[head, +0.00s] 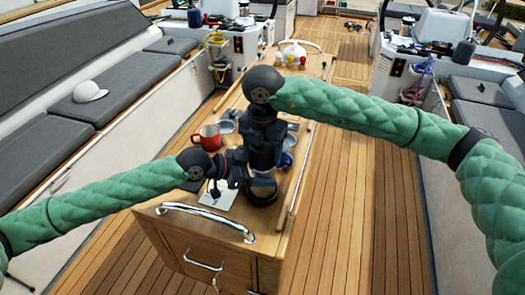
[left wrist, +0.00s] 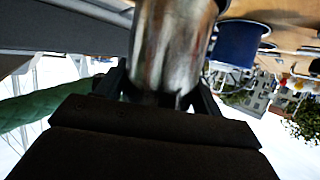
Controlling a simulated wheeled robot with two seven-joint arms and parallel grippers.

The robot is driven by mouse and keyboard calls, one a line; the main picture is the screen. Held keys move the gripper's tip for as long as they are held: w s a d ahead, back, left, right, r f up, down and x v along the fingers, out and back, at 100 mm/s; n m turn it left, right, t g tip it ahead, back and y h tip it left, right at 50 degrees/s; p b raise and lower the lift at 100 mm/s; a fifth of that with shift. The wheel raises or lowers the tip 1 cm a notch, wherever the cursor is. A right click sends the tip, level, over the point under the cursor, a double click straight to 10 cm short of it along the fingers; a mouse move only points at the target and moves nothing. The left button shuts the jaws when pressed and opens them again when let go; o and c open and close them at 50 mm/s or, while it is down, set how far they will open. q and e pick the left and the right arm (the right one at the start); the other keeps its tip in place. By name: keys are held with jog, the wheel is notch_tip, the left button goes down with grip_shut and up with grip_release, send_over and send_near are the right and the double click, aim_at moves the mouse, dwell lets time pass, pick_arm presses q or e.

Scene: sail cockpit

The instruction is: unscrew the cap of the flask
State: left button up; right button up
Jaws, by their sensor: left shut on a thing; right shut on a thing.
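The flask is a shiny steel cylinder (left wrist: 172,45) in the left wrist view, where it appears upside down. My left gripper (left wrist: 162,88) is shut on the flask body, with one dark finger on each side. In the head view my left gripper (head: 240,172) reaches the flask from the left, low above the table (head: 222,240). My right gripper (head: 264,142) points down from above over the flask and is shut on its top. The cap is hidden behind the right gripper, so I cannot see how it sits. Most of the flask is also covered there.
A red mug (head: 208,138) and a grey bowl (head: 226,127) stand left of the grippers. A blue mug (head: 287,160) is close on the right. A chrome rail (head: 205,219) runs along the table's near end. A white teapot (head: 293,52) stands farther back.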

jog(key=shift+n, duration=0.3)
jog(key=o, duration=1.1)
jog(key=shift+r, duration=0.1)
